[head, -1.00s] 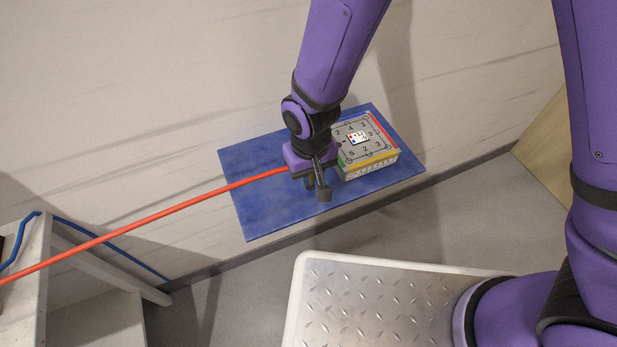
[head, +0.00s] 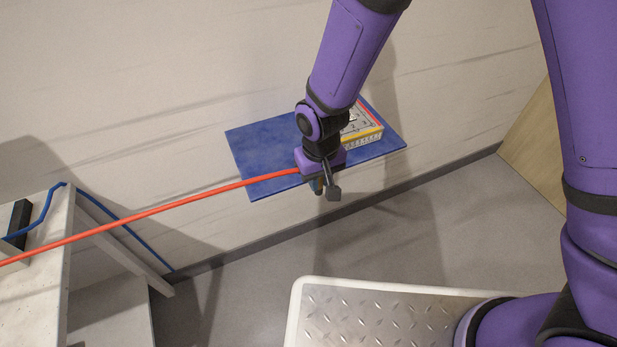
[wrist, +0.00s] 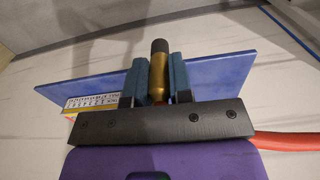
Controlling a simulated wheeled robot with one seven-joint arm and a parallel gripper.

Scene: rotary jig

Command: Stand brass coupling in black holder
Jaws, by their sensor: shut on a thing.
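The brass coupling (wrist: 159,75), a gold cylinder with a dark ribbed end, is held between the two blue-grey fingers of my gripper (wrist: 158,85) in the wrist view.
A red hose (head: 150,212) runs from my gripper to the left edge. A blue cable (head: 120,230) hangs by the pale bench (head: 95,285) at left.

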